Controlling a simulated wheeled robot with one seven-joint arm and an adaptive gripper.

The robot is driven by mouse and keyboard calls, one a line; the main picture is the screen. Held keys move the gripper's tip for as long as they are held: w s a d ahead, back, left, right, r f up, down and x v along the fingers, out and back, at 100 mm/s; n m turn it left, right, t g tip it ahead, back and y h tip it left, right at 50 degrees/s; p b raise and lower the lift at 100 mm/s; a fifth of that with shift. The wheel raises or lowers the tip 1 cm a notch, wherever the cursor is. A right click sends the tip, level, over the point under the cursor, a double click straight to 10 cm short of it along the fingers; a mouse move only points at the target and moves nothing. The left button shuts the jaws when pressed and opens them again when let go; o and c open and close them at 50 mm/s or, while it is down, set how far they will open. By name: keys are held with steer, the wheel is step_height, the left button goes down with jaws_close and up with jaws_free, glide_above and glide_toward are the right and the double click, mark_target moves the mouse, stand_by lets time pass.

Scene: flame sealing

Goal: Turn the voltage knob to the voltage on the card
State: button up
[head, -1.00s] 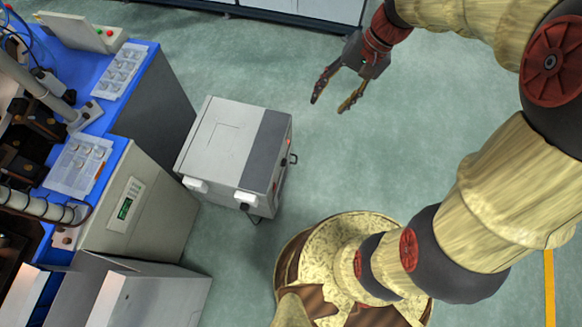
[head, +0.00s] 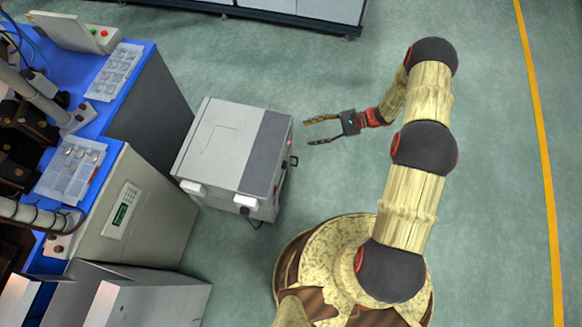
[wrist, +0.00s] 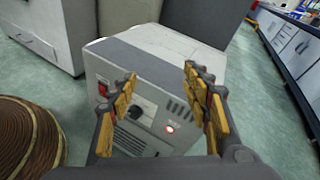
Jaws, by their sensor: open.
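The grey box-shaped power unit (head: 225,145) stands on the floor left of my gripper (head: 308,132) in the head view. Its front panel faces my gripper and fills the middle of the wrist view (wrist: 155,125). A black knob (wrist: 136,112) on a pale plate sits on that panel, partly beside the left finger. My gripper, also in the wrist view (wrist: 160,76), is open and empty, apart from the panel. I cannot make out a card or the knob's setting.
A blue-topped bench (head: 118,118) with trays stands left of the power unit. A beige cabinet with a green display (head: 121,213) is nearby. A black handle (head: 293,161) sticks out from the unit's front side. The floor right of my arm is clear.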

step_height(320, 180, down, 13)
steer(key=s+m+t+y, duration=0.2)
steer(key=s+m+t, duration=0.1)
steer(key=m, duration=0.1)
steer(key=m+t+b, duration=0.2)
steer(key=m+t, duration=0.2)
glide_toward(285, 165)
steer(key=f, duration=0.2)
steer(key=b+x, duration=0.1)
steer(key=x, duration=0.6)
steer(key=shift+w, duration=0.4)
steer(key=shift+a, duration=0.1)
steer(key=c, duration=1.1)
steer(key=shift+c, duration=0.5)
